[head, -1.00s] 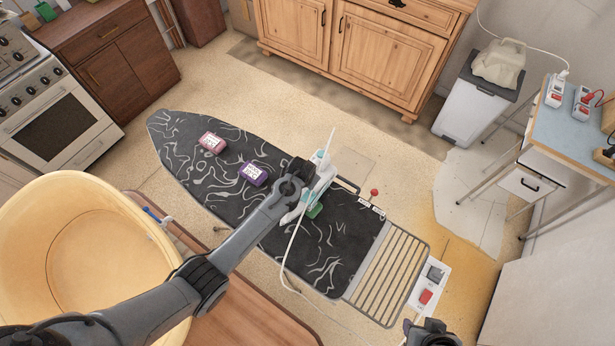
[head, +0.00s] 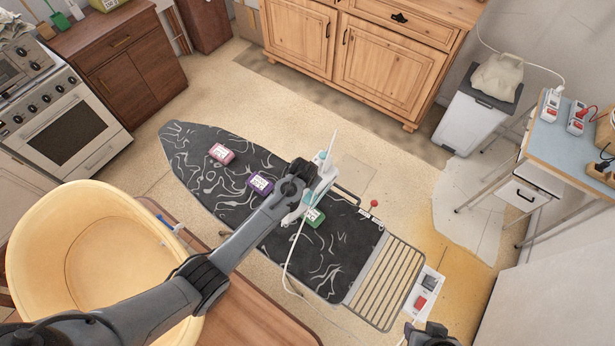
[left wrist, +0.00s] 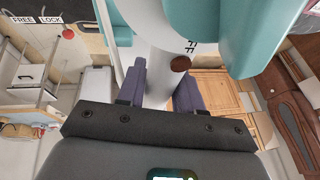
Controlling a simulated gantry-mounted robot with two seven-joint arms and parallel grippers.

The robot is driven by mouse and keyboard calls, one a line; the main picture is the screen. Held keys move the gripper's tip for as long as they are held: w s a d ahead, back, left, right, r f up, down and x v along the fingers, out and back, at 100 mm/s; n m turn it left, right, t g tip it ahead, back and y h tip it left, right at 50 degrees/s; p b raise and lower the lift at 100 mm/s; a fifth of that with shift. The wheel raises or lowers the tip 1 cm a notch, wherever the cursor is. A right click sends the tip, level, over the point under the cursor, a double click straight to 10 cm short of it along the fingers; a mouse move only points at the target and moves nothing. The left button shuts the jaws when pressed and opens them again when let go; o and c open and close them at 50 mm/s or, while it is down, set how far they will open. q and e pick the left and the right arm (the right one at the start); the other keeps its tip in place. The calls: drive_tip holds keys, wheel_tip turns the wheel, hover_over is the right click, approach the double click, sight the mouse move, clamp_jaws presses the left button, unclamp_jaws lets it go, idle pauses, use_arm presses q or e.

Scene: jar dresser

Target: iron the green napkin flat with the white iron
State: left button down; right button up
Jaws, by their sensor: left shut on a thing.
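The white iron with teal parts (head: 326,174) is held over the middle of the ironing board (head: 345,240). My left gripper (head: 304,178) is shut on its handle. In the left wrist view the iron's white and teal body (left wrist: 160,30) fills the top, with the handle between the gripper fingers (left wrist: 162,88). The green napkin (head: 314,217), a small folded block with a pale label, lies on the board just in front of the iron. I cannot tell whether the iron touches the board. My right gripper (head: 432,336) shows only partly at the bottom edge.
A pink folded block (head: 221,153) and a purple one (head: 260,184) lie left on the board. A wire rack (head: 385,285) and a switch panel (head: 425,293) are at its right end. The iron's white cord (head: 288,262) hangs across the board. A yellow tub (head: 85,240) stands at left.

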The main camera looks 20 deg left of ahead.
use_arm(q)
drive_tip(key=shift+w+r, duration=0.1)
drive_tip(key=shift+r, duration=0.2)
drive_tip(key=shift+r+p, duration=0.9)
drive_tip(key=shift+r, duration=1.55)
